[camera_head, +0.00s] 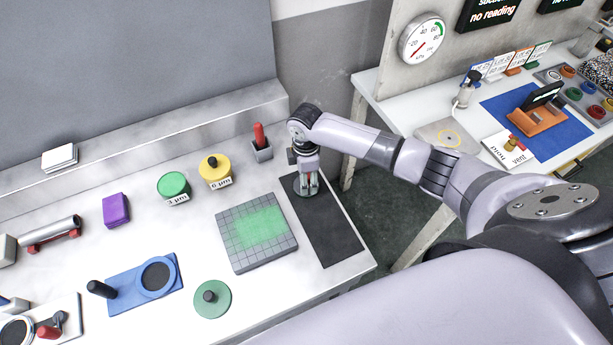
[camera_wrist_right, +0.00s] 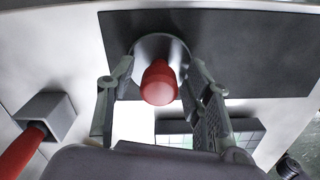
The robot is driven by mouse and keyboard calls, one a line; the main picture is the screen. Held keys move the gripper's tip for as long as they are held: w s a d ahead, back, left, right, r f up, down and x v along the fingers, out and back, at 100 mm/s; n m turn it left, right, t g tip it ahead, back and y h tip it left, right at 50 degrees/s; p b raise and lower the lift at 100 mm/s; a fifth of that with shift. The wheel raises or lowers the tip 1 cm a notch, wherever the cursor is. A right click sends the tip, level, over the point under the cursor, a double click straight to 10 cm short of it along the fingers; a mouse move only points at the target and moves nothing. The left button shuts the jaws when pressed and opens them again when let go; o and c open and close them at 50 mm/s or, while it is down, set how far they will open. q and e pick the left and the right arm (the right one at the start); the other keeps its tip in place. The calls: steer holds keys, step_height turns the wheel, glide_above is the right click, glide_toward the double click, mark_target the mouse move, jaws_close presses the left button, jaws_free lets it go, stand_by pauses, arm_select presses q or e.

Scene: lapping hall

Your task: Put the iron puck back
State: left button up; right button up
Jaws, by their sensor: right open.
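The iron puck, a grey disc (camera_head: 298,190) with a red knob, sits flat at the back end of a black mat (camera_head: 331,232) on the bench. In the right wrist view its disc (camera_wrist_right: 151,46) and red knob (camera_wrist_right: 159,84) show on the black mat (camera_wrist_right: 235,50). My right gripper (camera_head: 310,184) points down over the puck. In the wrist view its open fingers (camera_wrist_right: 160,70) stand on either side of the red knob, with gaps visible. The left gripper is out of view.
A gridded grey block (camera_head: 272,255) lies left of the mat. A small grey holder with a red handle (camera_head: 260,137) stands behind it.

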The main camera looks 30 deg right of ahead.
steer(key=shift+r, duration=0.25)
step_height(320, 180, up, 12)
steer(key=b, duration=0.1)
steer(key=shift+a+f, duration=0.15)
stand_by(1.4)
